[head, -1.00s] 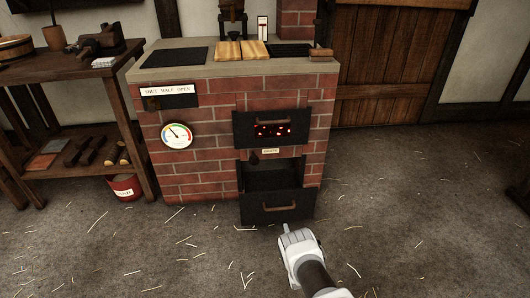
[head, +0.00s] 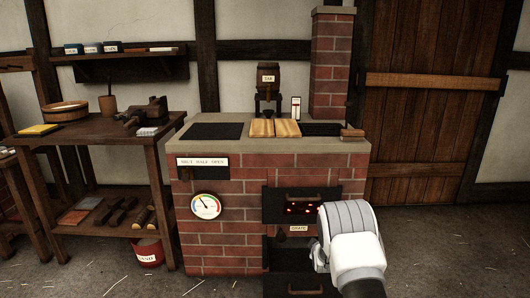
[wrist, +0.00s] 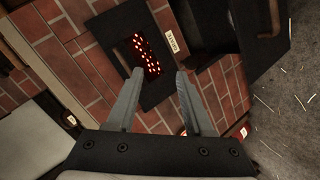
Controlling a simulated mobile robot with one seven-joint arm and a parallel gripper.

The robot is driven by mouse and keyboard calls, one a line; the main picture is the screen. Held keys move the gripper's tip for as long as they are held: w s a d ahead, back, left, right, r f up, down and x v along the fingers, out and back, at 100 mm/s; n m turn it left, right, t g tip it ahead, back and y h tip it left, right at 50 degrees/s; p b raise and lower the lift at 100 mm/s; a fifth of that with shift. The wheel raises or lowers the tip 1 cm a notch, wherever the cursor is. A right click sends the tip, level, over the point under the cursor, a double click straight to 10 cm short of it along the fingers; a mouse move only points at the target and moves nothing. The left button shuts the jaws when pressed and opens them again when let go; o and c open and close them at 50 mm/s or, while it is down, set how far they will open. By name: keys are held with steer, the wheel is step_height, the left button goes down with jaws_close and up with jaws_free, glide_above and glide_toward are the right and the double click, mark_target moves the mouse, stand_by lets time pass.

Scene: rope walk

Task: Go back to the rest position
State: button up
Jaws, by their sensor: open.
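My gripper shows in the wrist view (wrist: 158,98) with its two grey fingers apart and nothing between them. Beyond the fingers is the front of the brick stove (head: 232,240), with its glowing firebox door (head: 302,205) and the open lower drawer front (head: 292,286). In the head view my wrist is in front of the stove's right side and hides part of the lower opening. I cannot tell the exact gap between fingers and brick.
A wooden table (head: 95,128) with a vise and bowl stands left of the stove. A red bucket (head: 147,252) is on the floor between them. A keg (head: 268,78) stands on the stove top. A plank door (head: 425,130) is at the right. The floor at the right is clear.

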steer(key=s+a+r+m+g, duration=0.1)
steer(key=s+r+m, duration=0.1)
steer(key=s+r, duration=0.55)
steer(key=s+a+r+m+g+y, duration=0.15)
steer(key=s+r, duration=0.25)
steer(key=r, duration=0.6)
steer(key=s+r+m+g, duration=0.1)
steer(key=s+r+m, duration=0.1)
steer(key=s+r, duration=0.55)
steer(key=s+a+r+m+g, duration=0.1)
steer(key=s+r+m+g, duration=0.15)
steer(key=s, duration=1.35)
steer(key=s+a+r+m+g, duration=0.1)
steer(key=s+a+r+m, duration=0.15)
steer(key=s, duration=1.45)
step_height(320, 180, up, 29)
steer(key=p, duration=2.8)
steer(key=shift+w+d+r+p, duration=0.15)
steer(key=shift+w+d+p, duration=0.15)
steer(key=shift+w+d, duration=0.1)
